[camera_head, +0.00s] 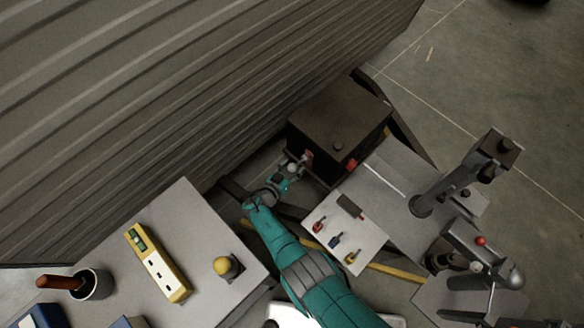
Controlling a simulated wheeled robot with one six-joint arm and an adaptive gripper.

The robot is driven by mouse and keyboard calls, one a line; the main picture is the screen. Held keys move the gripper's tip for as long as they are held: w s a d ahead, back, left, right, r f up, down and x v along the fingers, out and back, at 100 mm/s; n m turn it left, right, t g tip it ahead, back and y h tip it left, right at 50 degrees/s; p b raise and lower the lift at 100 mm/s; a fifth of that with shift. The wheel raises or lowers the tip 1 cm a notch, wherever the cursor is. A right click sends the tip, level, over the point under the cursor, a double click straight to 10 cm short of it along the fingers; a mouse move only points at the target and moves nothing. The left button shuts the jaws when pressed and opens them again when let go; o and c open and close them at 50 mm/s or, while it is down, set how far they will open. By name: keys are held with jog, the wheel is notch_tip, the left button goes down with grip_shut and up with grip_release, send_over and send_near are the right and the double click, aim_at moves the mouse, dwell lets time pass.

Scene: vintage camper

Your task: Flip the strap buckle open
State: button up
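A dark brown box (340,115) with a round knob on top stands against the ribbed wall. A small red part (308,156) is on the box's near side and may be the strap buckle. Its exact shape and whether it is open are too small to tell. My teal arm reaches up from the bottom, and my gripper (294,168) is right at this red part. I cannot tell whether the fingers touch it or are open or shut. A second red part (351,164) shows at the box's near right side.
A grey panel (348,240) with several small coloured parts lies right of my arm. Grey machinery (470,180) stands further right. Corrugated wall (170,90) closes the upper left.

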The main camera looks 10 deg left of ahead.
jog(key=shift+r, duration=0.15)
jog(key=shift+r, duration=4.9)
jog(key=s+d+f+n+g+y, duration=0.2)
jog(key=s+d+f+y, duration=0.2)
jog(key=s+d+f, duration=0.5)
jog(key=s+d+r+n+y, duration=0.1)
jog(key=s+d+r+y, duration=0.2)
jog(key=s, duration=0.6)
jog(key=s+d+r+y, duration=0.1)
jog(key=s+d+r, duration=0.3)
jog(key=s, duration=0.5)
jog(key=s+d+r+t, duration=0.1)
jog(key=s+d+r, duration=0.2)
jog(key=s+r, duration=0.3)
jog(key=s+d+r+t, duration=0.1)
jog(key=s+r, duration=0.5)
jog(key=r, duration=0.6)
jog(key=s+d+r+t+h, duration=0.1)
jog(key=s+d+r, duration=0.3)
jog(key=r, duration=0.5)
jog(key=shift+s+d+n+t, duration=0.3)
jog(key=shift+s, duration=0.6)
